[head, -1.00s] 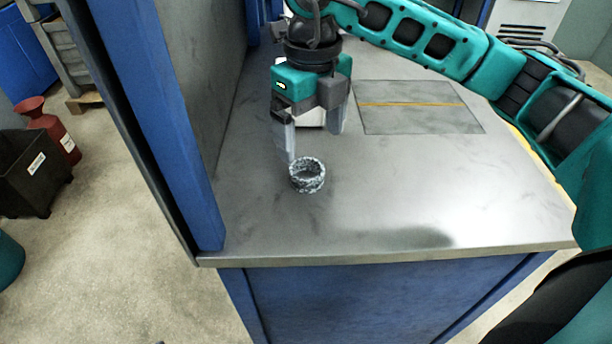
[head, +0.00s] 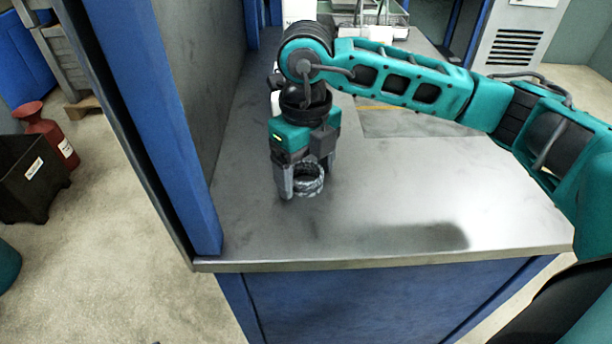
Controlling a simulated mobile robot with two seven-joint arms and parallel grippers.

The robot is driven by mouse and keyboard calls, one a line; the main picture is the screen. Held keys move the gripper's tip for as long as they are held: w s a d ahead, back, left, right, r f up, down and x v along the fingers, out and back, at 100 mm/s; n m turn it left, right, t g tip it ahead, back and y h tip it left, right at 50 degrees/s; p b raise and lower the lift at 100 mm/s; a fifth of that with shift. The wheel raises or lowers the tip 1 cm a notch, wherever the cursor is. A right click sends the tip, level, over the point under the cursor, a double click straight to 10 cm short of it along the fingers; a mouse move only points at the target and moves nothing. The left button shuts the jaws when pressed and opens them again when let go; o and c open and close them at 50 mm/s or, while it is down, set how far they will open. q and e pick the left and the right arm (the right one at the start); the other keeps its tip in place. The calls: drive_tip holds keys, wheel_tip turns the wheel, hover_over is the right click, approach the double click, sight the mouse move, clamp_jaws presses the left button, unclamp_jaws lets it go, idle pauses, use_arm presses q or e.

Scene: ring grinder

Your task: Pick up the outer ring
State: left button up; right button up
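The outer ring (head: 309,187) is a short, hollow ring with a mottled grey-and-white surface, standing on the metal tabletop (head: 400,215) near its front left part. My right gripper (head: 306,175) points down over it, with its fingers low at the table. One finger is at the ring's left side and the other is at its right rear, partly behind the rim. Whether the fingers press on the ring or leave a small gap cannot be told. The ring shows no visible lift. My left gripper is not in view.
A grey wall panel with a blue post (head: 188,130) borders the table on the left. White equipment and a rack (head: 372,18) stand at the back. The table's front right is clear.

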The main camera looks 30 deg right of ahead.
drive_tip(key=c, duration=1)
drive_tip(key=shift+r, duration=0.1)
